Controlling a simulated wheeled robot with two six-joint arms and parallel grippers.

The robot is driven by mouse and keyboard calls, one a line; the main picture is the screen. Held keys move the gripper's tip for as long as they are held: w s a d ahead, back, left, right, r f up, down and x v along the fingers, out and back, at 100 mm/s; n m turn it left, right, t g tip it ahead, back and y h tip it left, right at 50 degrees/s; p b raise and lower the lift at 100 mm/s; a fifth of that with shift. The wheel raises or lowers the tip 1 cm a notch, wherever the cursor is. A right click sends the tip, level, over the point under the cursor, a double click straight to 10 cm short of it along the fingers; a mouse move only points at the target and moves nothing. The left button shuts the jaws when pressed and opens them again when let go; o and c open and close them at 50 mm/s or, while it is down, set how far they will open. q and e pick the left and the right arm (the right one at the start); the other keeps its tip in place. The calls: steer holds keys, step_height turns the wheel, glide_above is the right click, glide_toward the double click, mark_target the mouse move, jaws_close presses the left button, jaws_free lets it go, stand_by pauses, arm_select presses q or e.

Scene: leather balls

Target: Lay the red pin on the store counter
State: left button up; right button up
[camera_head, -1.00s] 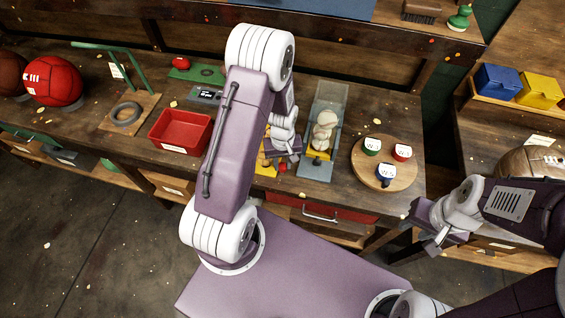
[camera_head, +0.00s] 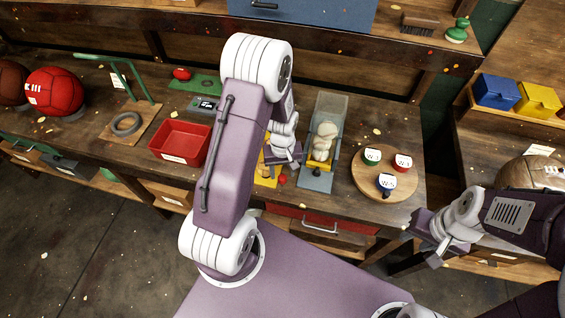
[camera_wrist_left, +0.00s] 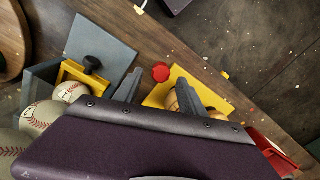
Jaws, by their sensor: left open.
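A small round red thing (camera_head: 281,180), perhaps the red pin's head, shows beside a yellow holder (camera_head: 263,178) at the counter's front edge. It also shows as a red disc (camera_wrist_left: 161,72) in the left wrist view, by the corner of the yellow holder (camera_wrist_left: 185,84); any shaft cannot be made out. My left gripper (camera_head: 287,158) is above this spot. Its two fingers (camera_wrist_left: 160,92) are apart and empty, with the red disc beyond the gap. The wooden store counter (camera_head: 228,160) runs across the view. My right gripper (camera_head: 425,238) hangs at the right, off the counter; its jaws are unclear.
A grey chute with baseballs (camera_head: 325,140) stands right of my left gripper. A round board (camera_head: 400,187) holds three small cups. A red tray (camera_head: 180,142) lies left. A red ball-like thing (camera_head: 181,74) lies by a green mat (camera_head: 195,84).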

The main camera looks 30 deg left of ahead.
mark_target(282, 177)
arm_select(q)
step_height(282, 177, up, 10)
steer(key=s+d+m+t+b, duration=0.1)
steer(key=s+d+m+b, duration=0.2)
steer(key=s+d+m, duration=0.2)
steer(key=s+m, duration=0.2)
steer(key=s, duration=0.1)
steer(key=shift+s+f, duration=0.35)
steer(key=shift+f, duration=0.05)
steer(key=shift+w, duration=0.1)
stand_by(0.7)
